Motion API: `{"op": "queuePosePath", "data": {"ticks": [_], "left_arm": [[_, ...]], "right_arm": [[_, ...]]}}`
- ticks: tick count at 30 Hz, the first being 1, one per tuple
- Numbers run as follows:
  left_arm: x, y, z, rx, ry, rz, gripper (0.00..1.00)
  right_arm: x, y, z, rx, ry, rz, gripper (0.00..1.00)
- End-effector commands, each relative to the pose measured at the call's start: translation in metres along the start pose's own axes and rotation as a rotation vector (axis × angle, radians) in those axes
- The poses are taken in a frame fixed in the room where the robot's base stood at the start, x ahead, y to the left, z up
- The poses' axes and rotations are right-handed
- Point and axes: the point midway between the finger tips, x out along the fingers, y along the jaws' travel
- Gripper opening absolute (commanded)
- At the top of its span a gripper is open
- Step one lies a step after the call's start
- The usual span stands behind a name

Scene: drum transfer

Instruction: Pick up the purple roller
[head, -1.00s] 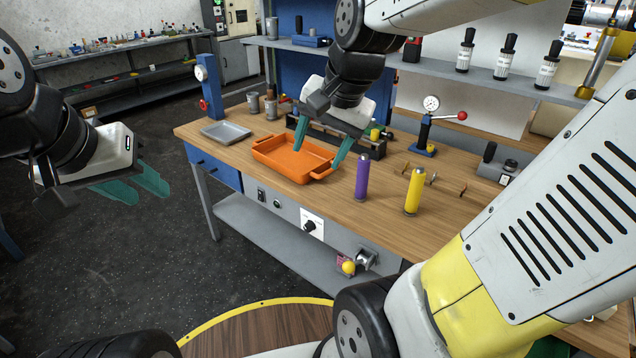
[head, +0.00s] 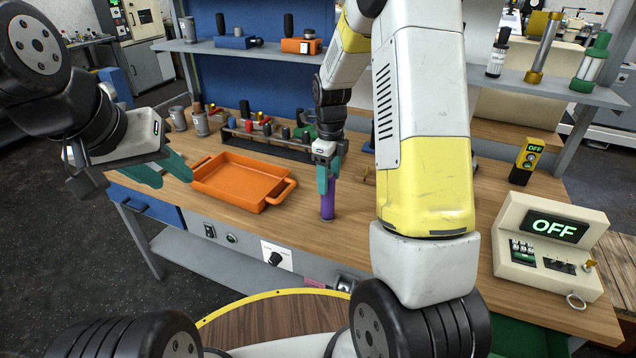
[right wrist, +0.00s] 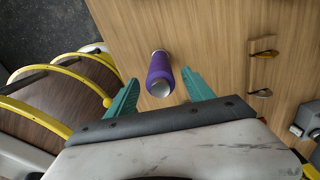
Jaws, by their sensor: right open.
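The purple roller (head: 327,206) stands upright on the wooden workbench, right of the orange tray. My right gripper (head: 327,178) is directly above it, pointing down, with its teal fingers at the roller's upper part. In the right wrist view the roller (right wrist: 158,70) lies between the two spread fingertips of the gripper (right wrist: 160,77), with gaps visible on both sides. My left gripper (head: 163,171) is open and empty, off to the left of the orange tray.
The orange tray (head: 238,184) sits on the bench (head: 285,229). A rack with several small parts (head: 265,140) stands behind it. A control box reading OFF (head: 547,247) is at the right. My right arm covers the bench right of the roller.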

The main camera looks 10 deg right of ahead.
Motion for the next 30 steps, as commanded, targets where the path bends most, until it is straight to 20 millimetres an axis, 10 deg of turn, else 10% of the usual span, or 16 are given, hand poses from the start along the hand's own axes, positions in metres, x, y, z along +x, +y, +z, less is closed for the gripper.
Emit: {"op": "queuePosePath", "data": {"ticks": [9, 19, 30], "left_arm": [[0.0, 0.0, 0.0, 0.0, 0.0, 0.0, 0.36], [0.0, 0.0, 0.0, 0.0, 0.0, 0.0, 0.36], [0.0, 0.0, 0.0, 0.0, 0.0, 0.0, 0.36]], "right_arm": [[0.045, -0.002, 0.002, -0.002, 0.003, 0.003, 0.61], [0.052, -0.002, 0.003, -0.003, -0.001, 0.0, 0.61], [0.052, -0.002, 0.002, -0.003, 0.0, 0.0, 0.0]]}}
